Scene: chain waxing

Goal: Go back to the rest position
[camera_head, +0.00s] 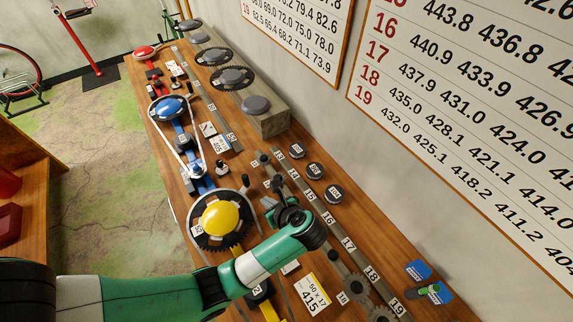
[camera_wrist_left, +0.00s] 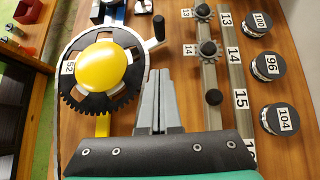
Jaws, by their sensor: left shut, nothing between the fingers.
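My left arm comes in from the left of the head view, green and white. Its gripper (camera_head: 272,203) is over the bench, between the yellow-centred chainring and the numbered rail. In the left wrist view the two grey fingers (camera_wrist_left: 155,103) are together with nothing between them. The black chainring with the yellow dome (camera_head: 221,218) is beside the fingers, apart from them; it also shows in the left wrist view (camera_wrist_left: 100,66), labelled 52. My right gripper is not in view.
The wooden bench (camera_head: 385,240) carries a numbered rail (camera_head: 333,225) with sprockets. Several black discs (camera_head: 333,192) stand right of it. A blue chainring set with a chain (camera_head: 172,108) lies farther back. Blue boxes (camera_head: 418,270) are at the right. Number charts hang on the wall.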

